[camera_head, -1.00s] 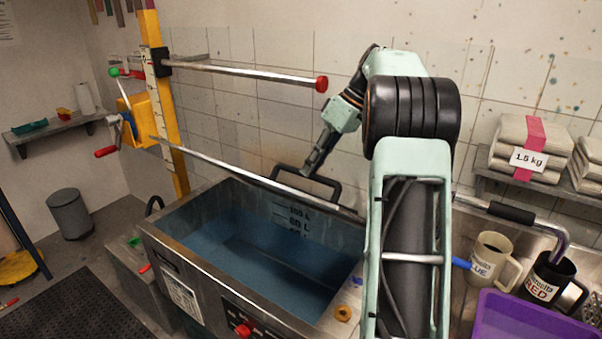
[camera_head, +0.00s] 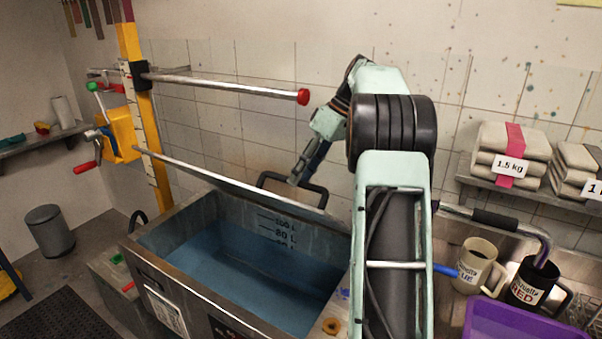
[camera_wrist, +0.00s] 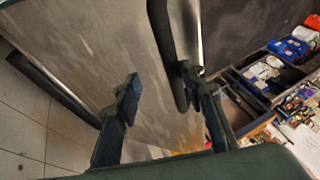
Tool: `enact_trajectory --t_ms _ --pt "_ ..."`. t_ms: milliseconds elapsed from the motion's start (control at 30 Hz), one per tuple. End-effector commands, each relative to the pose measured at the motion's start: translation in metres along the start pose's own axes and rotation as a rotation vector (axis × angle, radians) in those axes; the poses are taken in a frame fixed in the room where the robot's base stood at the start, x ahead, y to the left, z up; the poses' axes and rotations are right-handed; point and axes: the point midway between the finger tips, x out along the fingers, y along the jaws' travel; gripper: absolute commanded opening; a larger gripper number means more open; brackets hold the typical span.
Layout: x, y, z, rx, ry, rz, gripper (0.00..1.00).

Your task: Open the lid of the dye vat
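The dye vat (camera_head: 165,285) is a grey metal tank with blue liquid inside, its top uncovered. Its lid (camera_head: 225,184) stands raised along the vat's back side and shows nearly edge-on as a thin tilted strip. A black handle (camera_head: 318,190) sticks up behind the lid's edge. My gripper (camera_head: 297,181) is at this handle, beyond the lid. In the wrist view my gripper (camera_wrist: 158,90) has its fingers spread apart over the lid's grey face (camera_wrist: 90,50). The black handle bar (camera_wrist: 168,45) lies between them, close against the right finger; I cannot tell whether they touch.
A yellow post (camera_head: 150,140) carries a metal rod with a red end (camera_head: 303,97) above the vat. At right are a cream mug (camera_head: 478,268), a black mug (camera_head: 530,285) and a purple tray (camera_head: 515,325). Stacked bundles (camera_head: 510,155) sit on a wall shelf.

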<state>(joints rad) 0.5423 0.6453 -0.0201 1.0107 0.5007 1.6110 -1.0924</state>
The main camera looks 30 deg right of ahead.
Motion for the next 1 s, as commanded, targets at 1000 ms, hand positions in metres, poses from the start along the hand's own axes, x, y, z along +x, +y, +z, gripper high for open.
enact_trajectory --t_ms 1000 --pt "-0.056 -0.001 -0.001 -0.003 0.003 0.008 0.30"
